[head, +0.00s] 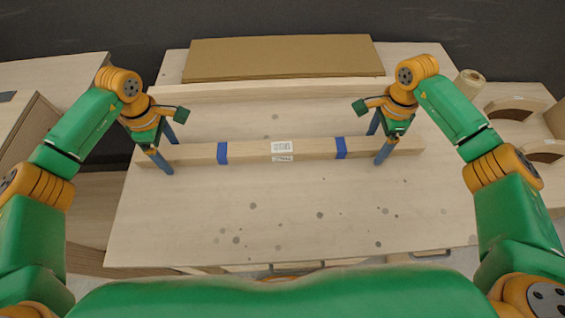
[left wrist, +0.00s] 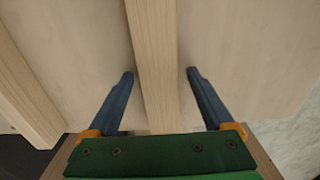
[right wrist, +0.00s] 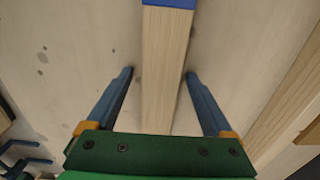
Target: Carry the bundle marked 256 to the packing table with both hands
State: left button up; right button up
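A long pale wooden bundle (head: 250,151) with two blue bands and a white label (head: 282,147) lies across the table (head: 290,215). The label is too small to read. My left gripper (head: 170,153) is open over the bundle's left end. In the left wrist view the bundle (left wrist: 154,60) runs between the fingers with a gap on each side. My right gripper (head: 379,148) is open over the right end. In the right wrist view the bundle (right wrist: 167,70) lies between its fingers, also with gaps, and a blue band (right wrist: 170,3) shows beyond.
A raised wooden strip (head: 285,88) runs along the table's back, with a brown board (head: 280,58) behind it. On the right stand a tan roll (head: 469,82) and curved wooden pieces (head: 515,107). A wooden cabinet (head: 25,125) is at the left. The table's front is clear.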

jog(key=shift+r, duration=0.1)
pick_arm(q)
notch_tip(320, 180, up, 12)
pick_arm(e)
notch_tip(320, 180, up, 12)
dwell(0.6)
